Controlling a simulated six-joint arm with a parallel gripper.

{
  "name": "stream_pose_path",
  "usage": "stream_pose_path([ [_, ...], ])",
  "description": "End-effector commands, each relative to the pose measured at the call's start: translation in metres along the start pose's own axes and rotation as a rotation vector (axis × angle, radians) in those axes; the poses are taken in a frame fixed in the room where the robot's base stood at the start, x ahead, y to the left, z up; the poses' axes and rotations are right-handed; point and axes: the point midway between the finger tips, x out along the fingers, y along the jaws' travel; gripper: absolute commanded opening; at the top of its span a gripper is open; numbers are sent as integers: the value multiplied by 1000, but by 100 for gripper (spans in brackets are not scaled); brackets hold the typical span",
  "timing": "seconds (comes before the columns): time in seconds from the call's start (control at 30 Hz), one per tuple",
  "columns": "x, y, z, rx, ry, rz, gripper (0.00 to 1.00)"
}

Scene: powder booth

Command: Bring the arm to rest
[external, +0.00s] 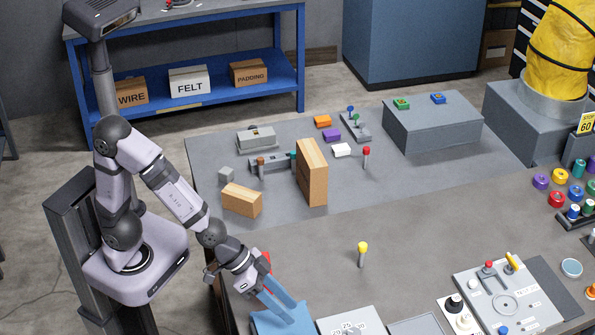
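My arm reaches down to the right from its base to the front edge of the table. My gripper (288,311) has two long blue fingers, parted with a gap between them. I see nothing held in the gap. The fingertips are low over or at a blue flat-topped item (275,325) at the bottom of the picture. Whether they touch it I cannot tell, as the blues blend. A red piece (265,259) shows partly behind the wrist.
A yellow-topped peg (362,249) stands right of my gripper. A dial plate (350,324) and a control panel (505,295) lie further right. The middle of the table is mostly clear.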

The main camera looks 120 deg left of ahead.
Motion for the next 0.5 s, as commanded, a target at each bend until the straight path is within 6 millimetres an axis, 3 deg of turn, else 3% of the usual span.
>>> stream_pose_path([
  [0.1, -20, 20, 60, 109, -180, 50, 38],
  [0.27, -57, 19, 139, 264, -428, 53, 38],
  [0.3, -54, 5, 159, 297, -482, 33, 38],
  [0.4, -61, -22, 190, 379, -596, -13, 38],
  [0.5, -69, -42, 209, 437, -677, -51, 38],
])
